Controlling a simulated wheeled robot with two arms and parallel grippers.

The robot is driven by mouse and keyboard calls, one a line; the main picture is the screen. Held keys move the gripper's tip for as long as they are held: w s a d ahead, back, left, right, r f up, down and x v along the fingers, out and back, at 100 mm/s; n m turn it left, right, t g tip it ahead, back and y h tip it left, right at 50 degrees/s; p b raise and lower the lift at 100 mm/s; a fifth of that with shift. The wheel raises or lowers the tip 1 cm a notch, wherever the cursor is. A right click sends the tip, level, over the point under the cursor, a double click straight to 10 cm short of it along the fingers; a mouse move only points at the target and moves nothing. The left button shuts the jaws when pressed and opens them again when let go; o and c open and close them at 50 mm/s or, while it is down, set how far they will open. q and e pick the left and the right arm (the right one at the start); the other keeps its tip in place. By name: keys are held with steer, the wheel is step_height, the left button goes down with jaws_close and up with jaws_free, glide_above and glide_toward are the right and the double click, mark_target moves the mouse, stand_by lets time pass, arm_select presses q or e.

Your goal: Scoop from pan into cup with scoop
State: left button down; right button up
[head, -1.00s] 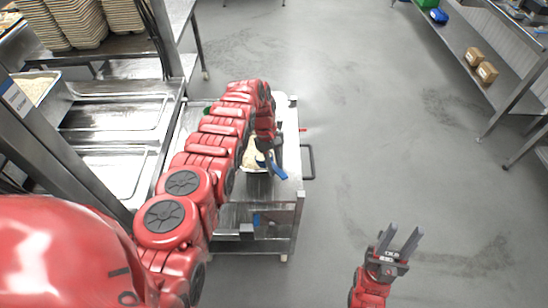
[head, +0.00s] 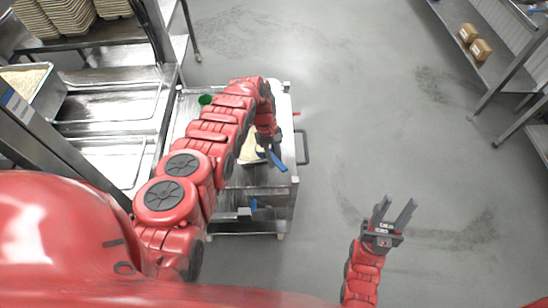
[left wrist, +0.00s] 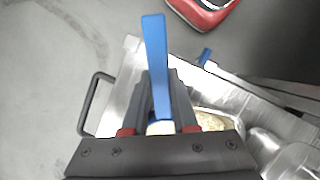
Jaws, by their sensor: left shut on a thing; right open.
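My left gripper (head: 271,147) is shut on the blue handle of the scoop (head: 276,160), above the right side of the steel cart. The scoop's blue handle (left wrist: 154,60) also stands between the fingers in the left wrist view. The scoop's bowl is mostly hidden. A container of pale rice (head: 250,150) sits on the cart just left of the gripper, partly hidden by my arm. It shows behind the fingers in the left wrist view (left wrist: 214,121). I cannot tell whether it is the pan or the cup. My right gripper (head: 394,212) is open and empty over the floor.
The steel cart (head: 285,105) has a side handle (head: 304,147) and a lower shelf. A green item (head: 205,99) lies at its back left. Racks with trays (head: 110,105) stand at left. A shelf with boxes (head: 480,48) is at far right. The middle floor is clear.

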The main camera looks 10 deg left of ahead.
arm_select(q)
steer(key=shift+s+r+p, duration=0.1)
steer(key=shift+r+p, duration=1.45)
steer(key=shift+p, duration=0.35)
steer(key=shift+r+p, duration=0.35)
steer(key=shift+r, duration=0.05)
step_height(320, 180, up, 4)
steer(key=p, duration=0.3)
steer(key=shift+r, duration=0.9)
